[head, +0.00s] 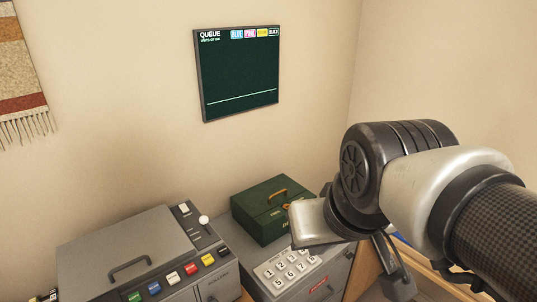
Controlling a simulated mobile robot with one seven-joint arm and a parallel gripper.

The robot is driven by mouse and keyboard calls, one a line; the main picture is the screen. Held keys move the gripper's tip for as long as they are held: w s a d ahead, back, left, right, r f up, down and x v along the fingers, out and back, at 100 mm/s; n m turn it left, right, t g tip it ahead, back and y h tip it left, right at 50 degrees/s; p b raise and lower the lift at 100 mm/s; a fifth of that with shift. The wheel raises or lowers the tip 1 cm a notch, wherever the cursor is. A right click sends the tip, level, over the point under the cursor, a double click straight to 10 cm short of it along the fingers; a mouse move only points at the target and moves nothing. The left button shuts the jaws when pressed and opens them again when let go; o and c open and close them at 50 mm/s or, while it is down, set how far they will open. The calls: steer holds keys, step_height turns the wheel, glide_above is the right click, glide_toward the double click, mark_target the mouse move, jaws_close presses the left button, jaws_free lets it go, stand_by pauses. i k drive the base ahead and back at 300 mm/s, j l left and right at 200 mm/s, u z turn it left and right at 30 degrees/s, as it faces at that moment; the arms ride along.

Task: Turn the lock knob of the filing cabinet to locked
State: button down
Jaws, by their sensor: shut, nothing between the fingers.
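A grey cabinet (240,236) stands at the lower middle of the head view, under a green box and a number pad. I take it for the filing cabinet. Its front is seen at a steep angle, and a red label (320,287) shows there. A small detail (348,255) near its right top edge may be the lock knob, but it is too small to tell, and so is its setting. My gripper (398,285) hangs at the lower right, shut and empty, just right of the cabinet in the picture. I cannot see it touching anything.
A grey machine (125,245) with a handled lid, coloured buttons and a white round knob (204,219) stands left. The green box (262,212) has a brown handle. The number pad (290,270) lies in front of it. A dark queue board (240,80) hangs on the wall.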

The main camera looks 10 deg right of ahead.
mark_target(348, 256)
steer(key=z, duration=0.85)
steer(key=i+l+u, duration=0.15)
steer(key=l, duration=0.15)
steer(key=i+l+u, duration=0.15)
steer(key=l, duration=0.15)
steer(key=k+l, duration=0.1)
steer(key=k, duration=0.4)
steer(key=i+l, duration=0.1)
steer(key=l, duration=0.2)
steer(key=i+l, duration=0.15)
steer(key=i+l+z, duration=0.1)
steer(key=l, duration=0.3)
steer(key=i+j+z, duration=0.1)
